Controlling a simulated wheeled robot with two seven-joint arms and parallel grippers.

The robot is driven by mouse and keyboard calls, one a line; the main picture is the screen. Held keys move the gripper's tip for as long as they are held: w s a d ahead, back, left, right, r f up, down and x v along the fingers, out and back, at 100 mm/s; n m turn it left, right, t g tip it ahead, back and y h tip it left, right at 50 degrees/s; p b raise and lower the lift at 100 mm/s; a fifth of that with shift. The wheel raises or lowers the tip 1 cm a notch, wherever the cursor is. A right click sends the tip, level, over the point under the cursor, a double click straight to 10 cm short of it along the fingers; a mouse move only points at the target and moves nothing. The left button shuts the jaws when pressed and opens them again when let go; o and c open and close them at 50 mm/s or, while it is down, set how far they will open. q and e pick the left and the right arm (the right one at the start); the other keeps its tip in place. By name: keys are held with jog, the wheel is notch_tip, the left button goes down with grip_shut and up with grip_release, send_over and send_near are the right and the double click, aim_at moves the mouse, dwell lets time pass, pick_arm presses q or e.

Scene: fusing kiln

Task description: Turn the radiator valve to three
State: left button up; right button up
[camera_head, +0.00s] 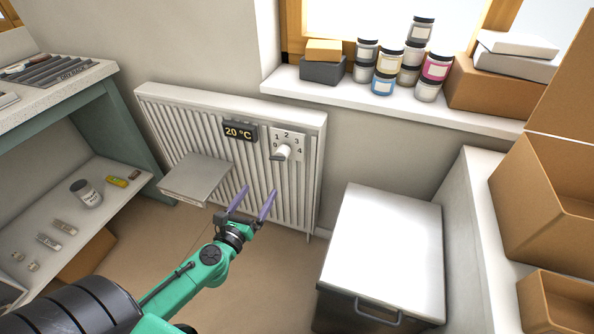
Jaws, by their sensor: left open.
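The radiator valve (283,153) is a pale knob on a white dial plate numbered 1 to 4, fixed on the front of the white radiator (232,108). Its narrow end points to the lower left; I cannot tell which number it is set to. A dark display beside it (240,131) reads 20 °C. My left gripper (254,190), with purple fingers on a green arm, is open and empty. It is in front of the radiator, below the valve in the picture and apart from it. My right gripper is not in view.
A grey flat box or shelf (198,178) sits against the radiator's left front. A white-topped cabinet (382,240) stands to the right. A windowsill (400,102) above holds jars and boxes. A workbench (75,92) with a lower shelf is at left.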

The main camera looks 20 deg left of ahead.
pick_arm(q)
jog(key=p, duration=0.1)
send_near(276, 160)
jog(key=w, duration=0.9)
jog(key=shift+w+a, duration=0.25)
jog(key=shift+a, duration=0.05)
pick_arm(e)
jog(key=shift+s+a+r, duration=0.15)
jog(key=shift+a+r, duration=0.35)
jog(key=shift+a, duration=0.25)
pick_arm(q)
jog(key=c, duration=1.3)
